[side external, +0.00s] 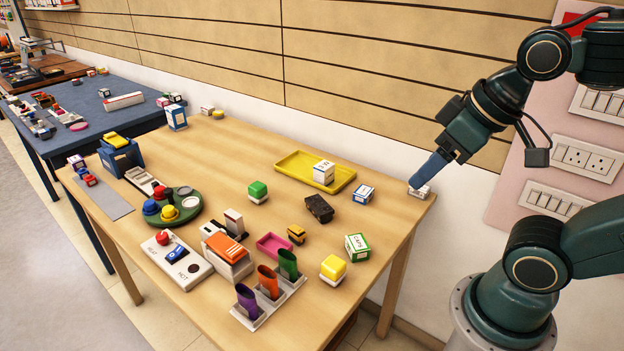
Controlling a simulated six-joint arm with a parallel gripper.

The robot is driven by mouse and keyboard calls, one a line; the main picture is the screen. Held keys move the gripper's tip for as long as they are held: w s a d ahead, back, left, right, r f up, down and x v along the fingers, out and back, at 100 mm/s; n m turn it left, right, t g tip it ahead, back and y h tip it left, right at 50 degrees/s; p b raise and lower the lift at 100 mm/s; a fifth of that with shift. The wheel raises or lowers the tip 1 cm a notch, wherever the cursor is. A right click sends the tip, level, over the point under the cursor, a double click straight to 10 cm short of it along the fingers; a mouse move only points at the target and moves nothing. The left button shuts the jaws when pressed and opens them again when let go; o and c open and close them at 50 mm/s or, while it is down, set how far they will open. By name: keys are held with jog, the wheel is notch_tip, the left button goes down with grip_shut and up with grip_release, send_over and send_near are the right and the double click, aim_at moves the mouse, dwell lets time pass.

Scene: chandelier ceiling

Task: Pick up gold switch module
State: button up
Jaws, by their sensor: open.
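No piece is plainly marked as the gold switch module. A small yellow-gold and black block (296,234) sits on the wooden table near its middle. A yellow-topped block with a white base (333,268) stands nearer the front right. I cannot tell which of these, if either, is the module. My gripper (418,186) is open at the table's far right corner, pointing down. Its fingertips are at a small white box (421,193) and partly hide it. I cannot tell whether they touch it. Both yellow blocks are well to the left of my gripper.
A yellow tray (290,164) holds a white box. A blue-white box (364,194), a dark rough block (319,208) and a green-white box (357,247) stand nearby. A holder (246,318) carries upright purple, orange and green pieces. A wall with sockets (585,160) is close at the right.

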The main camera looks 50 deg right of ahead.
jog(key=shift+o, duration=0.5)
jog(key=shift+w, duration=0.15)
jog(key=n+g+y, duration=0.5)
jog(key=n, duration=1.1)
send_over(299, 228)
jog(key=d, duration=0.5)
notch_tip(299, 228, down, 18)
jog(key=shift+h, duration=0.3)
jog(key=shift+s+x, duration=0.2)
jog(key=shift+x, duration=4.2)
